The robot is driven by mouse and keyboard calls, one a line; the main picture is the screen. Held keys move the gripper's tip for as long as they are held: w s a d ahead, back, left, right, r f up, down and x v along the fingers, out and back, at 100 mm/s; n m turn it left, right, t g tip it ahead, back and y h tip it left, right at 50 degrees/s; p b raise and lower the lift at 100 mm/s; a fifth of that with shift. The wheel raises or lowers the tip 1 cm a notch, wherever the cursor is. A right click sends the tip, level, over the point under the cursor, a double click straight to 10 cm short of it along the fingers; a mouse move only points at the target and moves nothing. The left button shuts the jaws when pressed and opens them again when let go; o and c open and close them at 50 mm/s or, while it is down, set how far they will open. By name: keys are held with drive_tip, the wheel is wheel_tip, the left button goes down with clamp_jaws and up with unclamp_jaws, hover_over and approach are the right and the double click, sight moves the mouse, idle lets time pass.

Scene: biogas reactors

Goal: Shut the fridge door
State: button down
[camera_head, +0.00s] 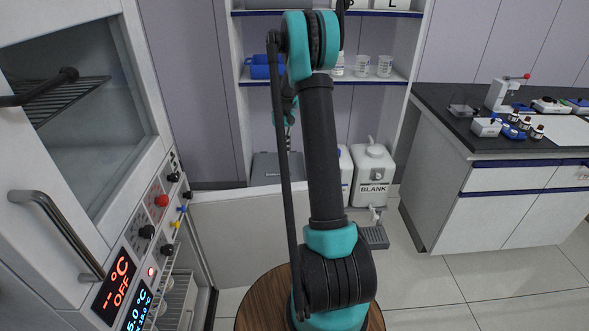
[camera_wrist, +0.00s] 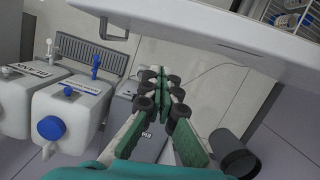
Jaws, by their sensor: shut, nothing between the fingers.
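The fridge is the lower part of the white cabinet at left in the head view, with its shelf (camera_head: 178,300) showing through the opening. Its white door (camera_head: 235,240) stands wide open, reaching right behind my arm, which hides part of it. In the wrist view the door (camera_wrist: 190,25) crosses the top, with stocked fridge shelves (camera_wrist: 293,20) at top right. My gripper (camera_wrist: 160,75) is shut and empty, its fingertips short of the door's edge in the picture; I cannot tell the depth between them. In the head view my arm mostly hides the gripper.
A BLANK canister (camera_head: 371,180) and another white container stand beyond the door, below shelves (camera_head: 390,78). A lab bench (camera_head: 480,185) is at right. A round wooden stool top (camera_head: 262,305) is beneath my arm. Tiled floor at lower right is clear.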

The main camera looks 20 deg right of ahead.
drive_tip(key=s+f, duration=0.5)
drive_tip(key=f, duration=0.5)
drive_tip(key=shift+s, duration=0.15)
drive_tip(key=shift+a, duration=0.1)
idle(0.3)
